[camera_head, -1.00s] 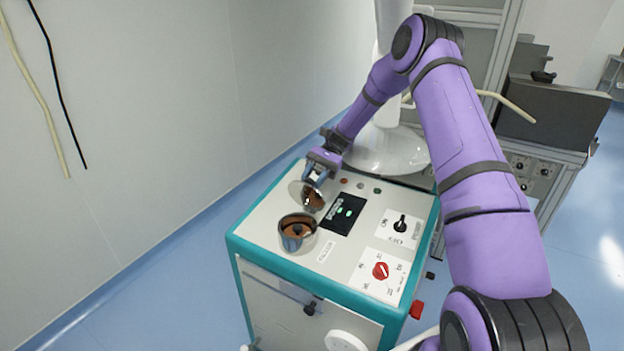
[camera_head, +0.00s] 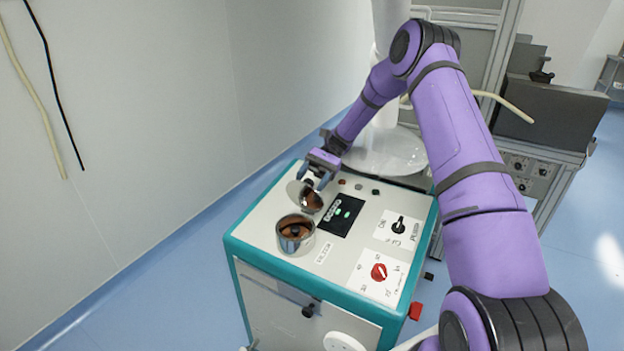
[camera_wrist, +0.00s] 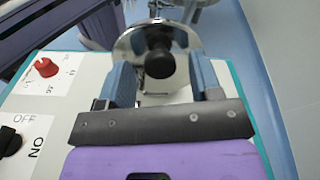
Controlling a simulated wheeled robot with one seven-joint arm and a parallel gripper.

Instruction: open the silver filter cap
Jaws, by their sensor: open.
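The silver filter cap (camera_head: 311,200) stands tilted up at the back edge of the round filter cup (camera_head: 296,236), whose brown inside is exposed. In the wrist view the cap (camera_wrist: 130,46) shows as a shiny disc with a black knob (camera_wrist: 159,63) facing me. My gripper (camera_head: 315,181) is behind the cap. Its two blue fingers are apart, one on each side of the knob, in the wrist view (camera_wrist: 161,70). A gap shows between the knob and the fingers. The far side of the cap is hidden in the wrist view.
The cup sits on a white machine top with teal edges (camera_head: 262,262). A dark display (camera_head: 341,214), a black switch (camera_head: 399,225) and a red knob (camera_head: 379,271) are to its right. A wall (camera_head: 150,120) stands to the left.

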